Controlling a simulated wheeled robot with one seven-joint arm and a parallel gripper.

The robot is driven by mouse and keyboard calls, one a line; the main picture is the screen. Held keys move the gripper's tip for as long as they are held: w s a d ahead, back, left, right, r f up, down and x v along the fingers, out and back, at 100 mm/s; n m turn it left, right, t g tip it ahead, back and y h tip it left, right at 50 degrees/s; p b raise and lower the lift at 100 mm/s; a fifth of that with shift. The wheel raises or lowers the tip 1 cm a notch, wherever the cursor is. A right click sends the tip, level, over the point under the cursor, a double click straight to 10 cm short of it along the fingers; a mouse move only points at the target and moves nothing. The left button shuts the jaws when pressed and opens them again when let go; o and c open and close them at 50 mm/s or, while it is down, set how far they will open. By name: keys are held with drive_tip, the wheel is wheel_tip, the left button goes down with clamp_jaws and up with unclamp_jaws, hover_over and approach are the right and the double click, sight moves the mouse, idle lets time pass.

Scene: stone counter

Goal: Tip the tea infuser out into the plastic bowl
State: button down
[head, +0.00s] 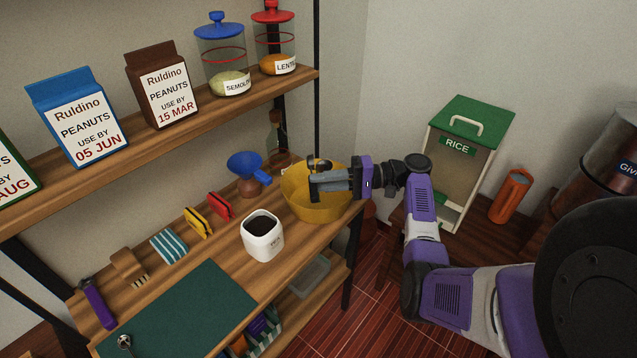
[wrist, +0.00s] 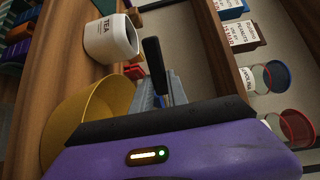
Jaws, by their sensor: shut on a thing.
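The plastic bowl (head: 296,207) is yellow and stands near the right end of the wooden shelf; it also shows in the wrist view (wrist: 88,108). My gripper (head: 326,183) reaches in from the right, over the bowl. It is shut on the black handle of the tea infuser, seen in the wrist view (wrist: 152,62). The infuser's small metal head (head: 319,162) shows just above the fingers in the head view. I cannot tell what is inside it. The white TEA canister (head: 263,242), open with dark contents, stands left of the bowl; it also shows in the wrist view (wrist: 112,38).
Red (head: 219,206) and yellow (head: 197,222) clips and a striped cloth (head: 168,245) lie along the back. A green mat (head: 180,312) with a small metal spoon (head: 125,342) is at front left. The upper shelf (head: 200,112) overhangs.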

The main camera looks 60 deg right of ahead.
drive_tip(key=shift+s+d+r+t+y+b, duration=0.2)
drive_tip(key=shift+r+t+y+b, duration=0.65)
drive_tip(key=shift+r+t, duration=0.3)
drive_tip(key=shift+s+d+r+t+y+b, duration=0.1)
drive_tip(key=shift+s+r+t+y+b, duration=0.1)
drive_tip(key=shift+r+t+y+b, duration=0.7)
idle(2.4)
drive_tip(key=shift+t+h, duration=0.25)
drive_tip(key=shift+t, duration=0.1)
